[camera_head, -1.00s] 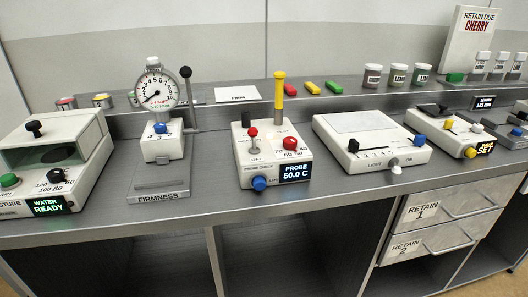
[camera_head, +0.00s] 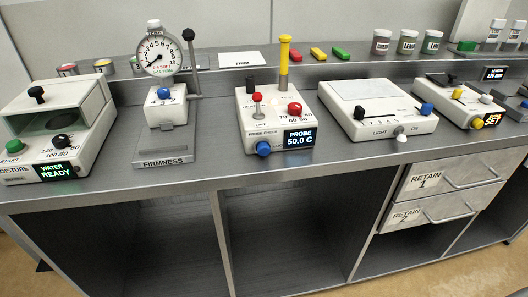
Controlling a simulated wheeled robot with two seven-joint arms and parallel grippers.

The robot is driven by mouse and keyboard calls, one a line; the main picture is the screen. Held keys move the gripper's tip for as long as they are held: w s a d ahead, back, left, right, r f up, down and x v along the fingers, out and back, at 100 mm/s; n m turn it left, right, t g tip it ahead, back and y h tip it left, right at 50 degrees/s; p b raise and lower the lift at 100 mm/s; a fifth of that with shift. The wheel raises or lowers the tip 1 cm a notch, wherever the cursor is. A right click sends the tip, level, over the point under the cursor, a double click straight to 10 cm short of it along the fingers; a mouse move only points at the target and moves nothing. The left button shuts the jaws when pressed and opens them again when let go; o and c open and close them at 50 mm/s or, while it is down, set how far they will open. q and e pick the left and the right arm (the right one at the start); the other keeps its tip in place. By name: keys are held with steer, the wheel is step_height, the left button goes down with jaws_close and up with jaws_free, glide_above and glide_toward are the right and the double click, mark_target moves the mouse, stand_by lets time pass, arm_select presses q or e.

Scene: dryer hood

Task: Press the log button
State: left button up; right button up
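No label that clearly reads "log" can be made out, so I cannot tell which button it is. The white probe check unit (camera_head: 256,130) stands mid-counter with a blue button (camera_head: 263,148) at its front left, beside a display (camera_head: 299,139) reading "PROBE 50.0 C". A red knob (camera_head: 294,109), a small red-tipped lever (camera_head: 257,97) and a yellow-topped probe (camera_head: 285,62) are on its top. Other blue knobs are on the firmness gauge stand (camera_head: 164,93) and the light box (camera_head: 427,109). Neither of my grippers is in view.
A moisture unit (camera_head: 90,125) reading "WATER READY" is at far left. The firmness gauge (camera_head: 158,52) has an upright lever. The light box (camera_head: 380,98) is right of the probe unit, then a unit with a yellow button (camera_head: 476,123). Retain drawers (camera_head: 436,181) are below the counter.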

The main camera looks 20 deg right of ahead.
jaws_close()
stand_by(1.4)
